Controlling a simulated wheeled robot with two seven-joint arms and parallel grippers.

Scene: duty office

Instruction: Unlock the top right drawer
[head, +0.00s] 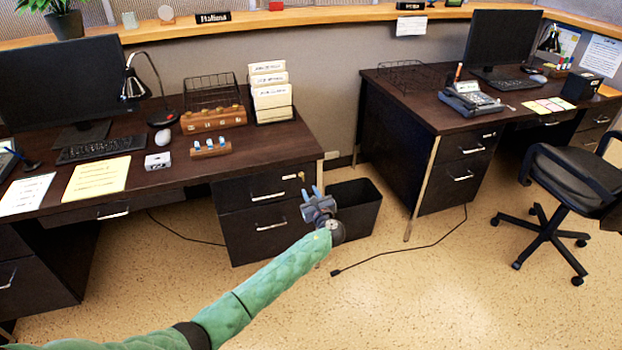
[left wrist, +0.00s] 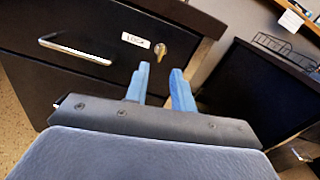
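The top right drawer (head: 264,188) of the left desk is dark brown and looks closed, with a silver handle. It fills the upper left of the left wrist view (left wrist: 80,75). A white label reading LOCK (left wrist: 135,40) sits beside a brass-coloured key in the lock (left wrist: 160,52), near the drawer's right edge; the key's exact turn is hard to tell. My left gripper (head: 310,192) is in front of the drawer's right end. Its two blue fingers (left wrist: 160,72) are apart and empty, just below the key in the left wrist view. My right gripper is not in view.
A black waste bin (head: 355,205) stands right of the drawers, close to my left gripper. The left desktop (head: 230,160) above holds card files and trays. A second desk (head: 400,115) and an office chair (head: 570,180) stand to the right. Open floor lies in front.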

